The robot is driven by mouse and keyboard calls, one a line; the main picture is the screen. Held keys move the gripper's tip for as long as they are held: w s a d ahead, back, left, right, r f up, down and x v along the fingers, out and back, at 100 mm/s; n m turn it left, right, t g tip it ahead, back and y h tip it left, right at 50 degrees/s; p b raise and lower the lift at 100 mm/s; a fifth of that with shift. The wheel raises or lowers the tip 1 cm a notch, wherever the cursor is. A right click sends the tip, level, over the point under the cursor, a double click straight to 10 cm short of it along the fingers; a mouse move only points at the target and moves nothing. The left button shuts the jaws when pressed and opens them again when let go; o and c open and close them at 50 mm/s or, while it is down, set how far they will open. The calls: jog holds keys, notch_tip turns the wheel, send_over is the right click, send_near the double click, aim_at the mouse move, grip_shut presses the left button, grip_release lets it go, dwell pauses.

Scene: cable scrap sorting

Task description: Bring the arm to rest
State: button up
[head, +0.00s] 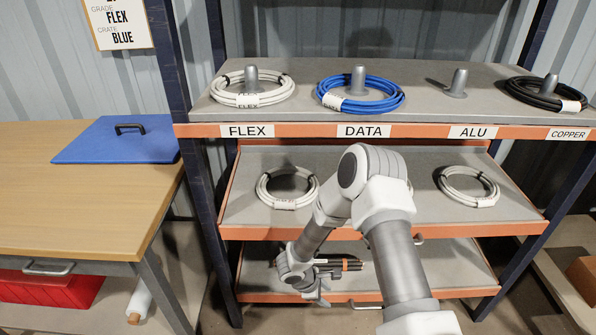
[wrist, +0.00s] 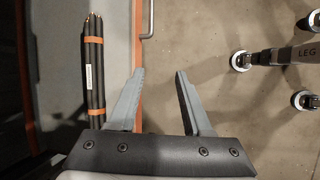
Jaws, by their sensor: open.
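My arm reaches from the lower right of the head view across the middle shelf and down toward the bottom shelf. My gripper (head: 318,292) is at the front edge of the bottom shelf. In the wrist view my gripper (wrist: 158,90) is open, with nothing between its two grey fingers. Below the fingers are the shelf's orange edge and the concrete floor. A bundle of black cable pieces (head: 340,265) lies on the bottom shelf beside my gripper. In the wrist view the bundle (wrist: 94,75), with orange bands and a white label, lies left of the fingers, apart from them.
The top shelf (head: 420,88) holds white, blue and black coils and a bare ALU peg (head: 457,82). Two white coils (head: 287,187) (head: 468,186) lie on the middle shelf. A wooden table (head: 70,200) with a blue lid (head: 120,140) stands left; a red crate (head: 50,288) is beneath.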

jog(key=s+d+r+m+h, duration=0.1)
jog(key=d+r+m, duration=0.35)
jog(key=r, duration=0.95)
jog(key=s+d+r+m, duration=0.1)
jog(key=d+r+m, duration=0.3)
jog(key=r, duration=1.1)
jog(key=s+a+r+m+t+y, duration=0.25)
jog(key=s+r+m+y, duration=0.45)
jog(key=s+r, duration=1.2)
notch_tip(320, 180, up, 18)
jog(key=m+h+p, duration=0.1)
jog(key=p, duration=1.7)
jog(key=shift+s+t+p, duration=0.3)
jog(key=shift+t+p, duration=0.05)
jog(key=shift+d+f, duration=0.1)
